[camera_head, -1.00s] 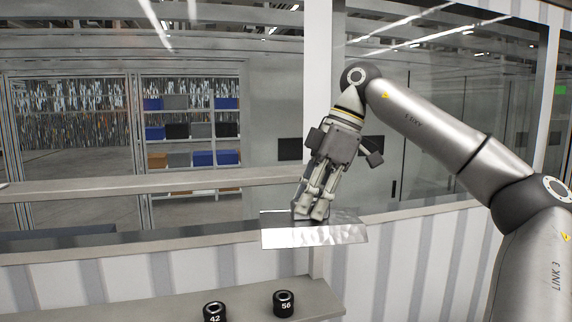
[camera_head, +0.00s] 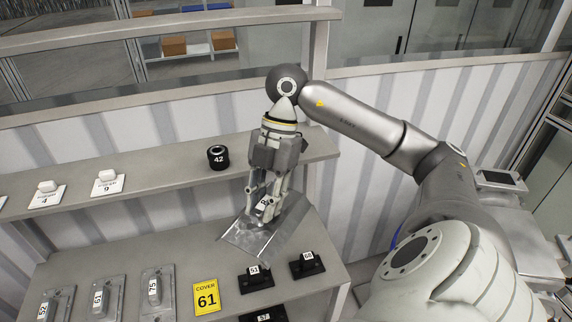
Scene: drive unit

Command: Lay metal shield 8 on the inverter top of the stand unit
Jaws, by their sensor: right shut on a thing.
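My right gripper (camera_head: 265,205) points down and is shut on metal shield 8 (camera_head: 252,240), a shiny thin bent metal sheet. A white tag, partly covered by the fingers, shows between them on the shield. The shield hangs tilted over the back right part of the lower table (camera_head: 110,255); I cannot tell how far above it. No inverter or stand unit can be made out in this view. My left gripper is not in view.
On the table are a yellow cover 61 sign (camera_head: 206,297), several grey numbered plates (camera_head: 158,292) and black blocks 91 (camera_head: 256,279) and 88 (camera_head: 306,265). A shelf (camera_head: 150,188) behind holds black ring 42 (camera_head: 218,157) and white tagged pieces (camera_head: 108,182).

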